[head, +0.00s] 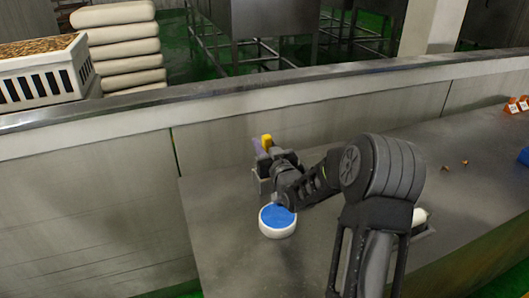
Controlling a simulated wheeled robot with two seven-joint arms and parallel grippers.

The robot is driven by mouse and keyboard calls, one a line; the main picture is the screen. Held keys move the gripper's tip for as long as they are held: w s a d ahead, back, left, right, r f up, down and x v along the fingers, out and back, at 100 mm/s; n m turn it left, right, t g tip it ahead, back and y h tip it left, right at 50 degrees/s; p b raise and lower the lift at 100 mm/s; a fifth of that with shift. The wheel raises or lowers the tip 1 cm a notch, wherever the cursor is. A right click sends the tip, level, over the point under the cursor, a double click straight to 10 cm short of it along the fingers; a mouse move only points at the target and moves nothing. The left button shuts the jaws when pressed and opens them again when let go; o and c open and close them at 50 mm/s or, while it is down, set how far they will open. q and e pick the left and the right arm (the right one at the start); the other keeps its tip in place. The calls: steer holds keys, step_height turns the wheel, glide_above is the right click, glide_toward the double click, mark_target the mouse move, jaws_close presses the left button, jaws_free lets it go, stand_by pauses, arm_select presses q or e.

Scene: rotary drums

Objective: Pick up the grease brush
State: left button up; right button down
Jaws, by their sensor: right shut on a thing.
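The grease brush (267,142) shows as a short yellow piece sticking up at the middle of the head view. My right gripper (268,160) is over the grey table and shut on the brush. The gripper and wrist hide most of the brush, so I cannot tell whether its lower end touches anything. My left gripper is out of view.
A round white tub with a blue top (278,220) stands on the table (222,225) just in front of the gripper. A small grey holder (261,186) is partly hidden below the gripper. A white object (420,217) lies right of my arm. Orange tags (513,105) stand far right. A low wall (220,145) runs behind.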

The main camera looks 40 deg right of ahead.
step_height(320, 180, up, 10)
steer(key=b, duration=0.1)
steer(key=shift+f, duration=0.15)
stand_by(2.5)
